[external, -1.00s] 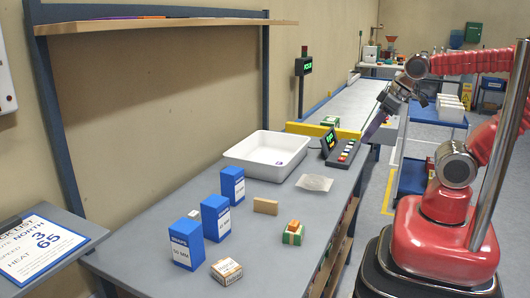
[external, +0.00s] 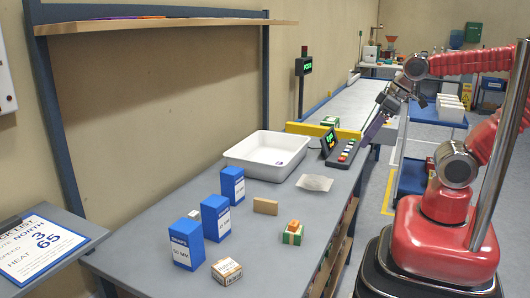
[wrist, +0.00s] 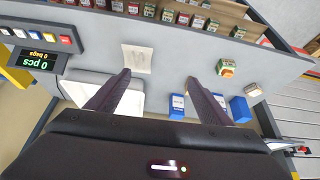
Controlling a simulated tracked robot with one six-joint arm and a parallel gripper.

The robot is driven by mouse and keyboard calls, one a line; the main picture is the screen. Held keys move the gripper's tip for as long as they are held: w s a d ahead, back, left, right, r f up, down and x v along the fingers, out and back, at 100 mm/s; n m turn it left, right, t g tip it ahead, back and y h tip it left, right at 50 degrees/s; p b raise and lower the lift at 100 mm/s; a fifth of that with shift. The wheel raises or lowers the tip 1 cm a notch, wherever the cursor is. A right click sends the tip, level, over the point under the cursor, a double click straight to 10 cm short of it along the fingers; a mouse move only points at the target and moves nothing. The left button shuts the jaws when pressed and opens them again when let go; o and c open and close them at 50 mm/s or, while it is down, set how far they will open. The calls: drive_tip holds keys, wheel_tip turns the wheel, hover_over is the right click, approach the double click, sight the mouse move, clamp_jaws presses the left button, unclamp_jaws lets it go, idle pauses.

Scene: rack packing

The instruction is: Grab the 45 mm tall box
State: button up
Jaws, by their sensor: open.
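Three blue boxes with white labels stand upright on the grey bench: a front one (external: 187,243), a middle one (external: 215,217) and a rear one (external: 232,185). Their height marks are too small to read surely, so I cannot tell which is the 45 mm box. My gripper (external: 374,128) is open and empty above the far right of the bench, well away from them. In the wrist view my gripper (wrist: 158,76) shows its two dark fingers spread. Blue boxes show there too, one at the right (wrist: 240,109) and one between the fingers (wrist: 177,106), partly hidden.
A white tray (external: 240,154) stands beyond the boxes. A control panel (external: 342,152) is near my gripper. A tan block (external: 266,206), a green-and-orange box (external: 293,232), a small carton (external: 227,271) and a paper sheet (external: 314,183) lie around the boxes. A shelf (external: 160,25) hangs above.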

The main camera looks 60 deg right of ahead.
drive_tip(key=w+a+f+t+y, duration=0.1)
drive_tip(key=w+a+f, duration=0.5)
drive_tip(key=a, duration=0.8)
drive_tip(key=w+a+f+n+y, duration=0.1)
drive_tip(key=w+a+f, duration=0.5)
drive_tip(key=a, duration=0.9)
drive_tip(key=w+a+f+n+t+y, duration=0.1)
drive_tip(key=w+a+f, duration=0.5)
drive_tip(key=a, duration=0.8)
drive_tip(key=shift+w+a+f+t+y, duration=0.15)
drive_tip(key=shift+w+a+t+y, duration=0.2)
drive_tip(key=shift+w+y, duration=0.4)
drive_tip(key=w+t, duration=0.1)
drive_tip(key=w+m+t+h, duration=0.1)
drive_tip(key=w, duration=0.1)
drive_tip(key=shift+w+d, duration=0.2)
drive_tip(key=shift+d, duration=0.2)
drive_tip(key=w+d+r+m+t+h, duration=0.2)
drive_tip(key=w+d+r+t+h, duration=0.1)
drive_tip(key=w+d+r+h, duration=0.1)
drive_tip(key=w+d+r, duration=0.1)
drive_tip(key=d+r, duration=0.1)
drive_tip(key=d, duration=0.1)
drive_tip(key=shift+r+h, duration=0.2)
drive_tip(key=shift+h, duration=0.15)
drive_tip(key=shift+w, duration=0.15)
